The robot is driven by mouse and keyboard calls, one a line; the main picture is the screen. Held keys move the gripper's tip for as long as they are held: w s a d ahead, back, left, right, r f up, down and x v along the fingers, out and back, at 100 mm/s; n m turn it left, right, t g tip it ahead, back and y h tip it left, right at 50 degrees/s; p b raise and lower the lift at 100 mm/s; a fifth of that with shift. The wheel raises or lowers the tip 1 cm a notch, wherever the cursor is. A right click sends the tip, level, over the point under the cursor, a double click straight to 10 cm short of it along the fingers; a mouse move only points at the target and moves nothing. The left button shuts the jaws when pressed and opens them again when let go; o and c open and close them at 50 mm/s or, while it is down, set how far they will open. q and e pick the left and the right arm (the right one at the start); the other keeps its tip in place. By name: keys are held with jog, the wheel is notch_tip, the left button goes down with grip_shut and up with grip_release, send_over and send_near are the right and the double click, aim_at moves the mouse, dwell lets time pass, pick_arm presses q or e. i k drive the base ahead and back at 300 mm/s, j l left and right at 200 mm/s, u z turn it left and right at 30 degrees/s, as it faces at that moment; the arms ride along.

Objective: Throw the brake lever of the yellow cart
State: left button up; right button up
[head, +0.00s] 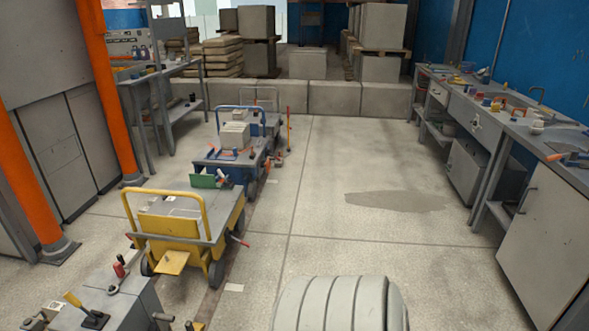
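The yellow cart (190,228) stands on the floor left of centre in the head view, with its tubular push handle on the near side and dark wheels below. A lever with a red grip (239,241) sticks out low from its right side, sloping down to the right. I cannot tell its exact setting from here. Another small reddish part shows at the cart's left edge. Neither of my grippers is in view.
A grey bench (118,303) with levers is at the lower left, near an orange post (32,185). A workbench (495,113) lines the right wall. The floor right of the carts is open, with a dark patch (395,201).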

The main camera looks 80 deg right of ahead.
aim_at(241, 242)
jog(key=z, duration=2)
jog(key=i+l, duration=0.2)
jog(key=i, duration=0.2)
jog(key=i+l+u, duration=0.15)
jog(key=i, duration=0.25)
